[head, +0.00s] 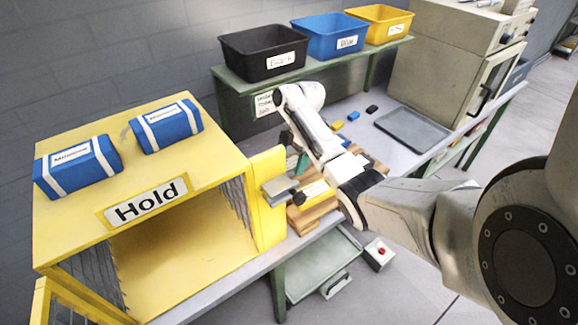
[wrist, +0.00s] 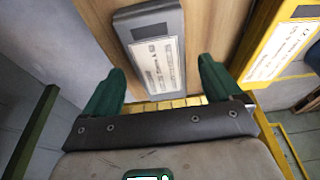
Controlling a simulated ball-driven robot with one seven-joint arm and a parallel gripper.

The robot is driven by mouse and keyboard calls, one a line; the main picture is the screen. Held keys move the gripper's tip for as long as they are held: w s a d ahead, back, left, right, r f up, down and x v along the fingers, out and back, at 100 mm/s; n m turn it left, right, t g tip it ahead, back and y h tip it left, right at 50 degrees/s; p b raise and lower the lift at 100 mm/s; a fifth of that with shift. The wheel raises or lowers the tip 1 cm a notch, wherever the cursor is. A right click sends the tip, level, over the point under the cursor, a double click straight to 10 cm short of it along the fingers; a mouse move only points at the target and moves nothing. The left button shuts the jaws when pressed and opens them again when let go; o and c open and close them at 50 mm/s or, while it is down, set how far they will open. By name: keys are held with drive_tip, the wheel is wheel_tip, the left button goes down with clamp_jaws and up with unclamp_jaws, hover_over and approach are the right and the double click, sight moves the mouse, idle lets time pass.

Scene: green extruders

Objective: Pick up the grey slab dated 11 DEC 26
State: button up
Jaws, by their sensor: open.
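A grey slab (wrist: 155,60) with a white label and a dark inset at its far end shows in the wrist view, on a wooden surface (wrist: 208,30). Its label print is too small to read a date surely. My gripper (wrist: 160,88) is open, its two green fingers on either side of the slab's near end, with space between them and the slab. In the head view my gripper (head: 303,180) is at the wooden stack by the yellow cabinet, partly hidden by my arm. A grey piece (head: 280,186) shows there; I cannot tell if it is the same slab.
The yellow Hold cabinet (head: 190,260) stands left with two blue bundles (head: 78,165) on top. Black, blue and yellow bins (head: 263,55) stand on the rear shelf. A grey tray (head: 412,128) lies right.

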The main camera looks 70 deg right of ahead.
drive_tip(key=shift+a+f, duration=0.1)
drive_tip(key=shift+f, duration=0.4)
drive_tip(key=c, duration=1.3)
